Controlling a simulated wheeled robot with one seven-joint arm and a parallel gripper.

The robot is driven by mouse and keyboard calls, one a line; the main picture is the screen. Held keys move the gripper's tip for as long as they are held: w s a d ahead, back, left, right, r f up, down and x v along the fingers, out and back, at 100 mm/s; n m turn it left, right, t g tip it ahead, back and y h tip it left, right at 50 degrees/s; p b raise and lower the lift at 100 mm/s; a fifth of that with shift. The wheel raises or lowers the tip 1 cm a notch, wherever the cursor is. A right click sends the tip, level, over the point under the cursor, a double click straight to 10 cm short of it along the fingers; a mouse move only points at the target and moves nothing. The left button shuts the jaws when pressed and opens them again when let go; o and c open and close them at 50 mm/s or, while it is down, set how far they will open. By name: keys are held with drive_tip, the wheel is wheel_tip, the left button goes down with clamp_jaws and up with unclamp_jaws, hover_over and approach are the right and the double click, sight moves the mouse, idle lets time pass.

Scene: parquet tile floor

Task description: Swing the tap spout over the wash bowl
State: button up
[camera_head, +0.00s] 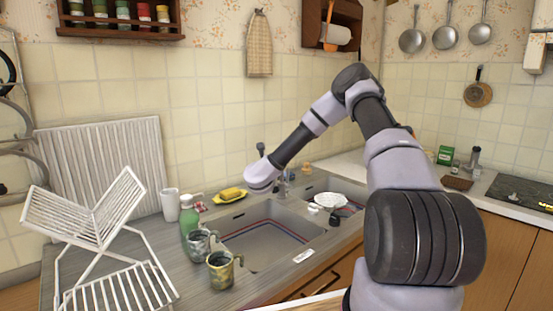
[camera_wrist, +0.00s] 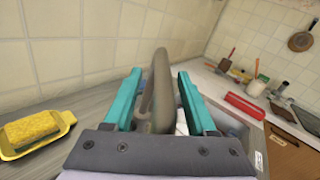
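In the wrist view my gripper (camera_wrist: 159,74) has its two teal fingers spread apart, one on each side of the grey-brown tap spout (camera_wrist: 160,92). Gaps show between the spout and both fingers. In the head view the pale end of my arm (camera_head: 262,176) is at the back of the sink, beside a grey part of the tap (camera_head: 283,186); the fingers are hidden there. The left sink basin (camera_head: 262,245) has red and blue lines around its inside. The right basin holds a white plate (camera_head: 329,199) and small dishes. I cannot tell which basin the spout points over.
A yellow dish with a sponge (camera_head: 231,195) lies left of my gripper. A green bottle (camera_head: 189,222), two mugs (camera_head: 222,271) and a white rack (camera_head: 105,232) stand left of the sink. The tiled wall (camera_head: 200,110) is close behind. A red tray (camera_wrist: 244,107) shows right.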

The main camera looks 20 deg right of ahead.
drive_tip(key=v, duration=1.1)
drive_tip(key=shift+d, duration=0.1)
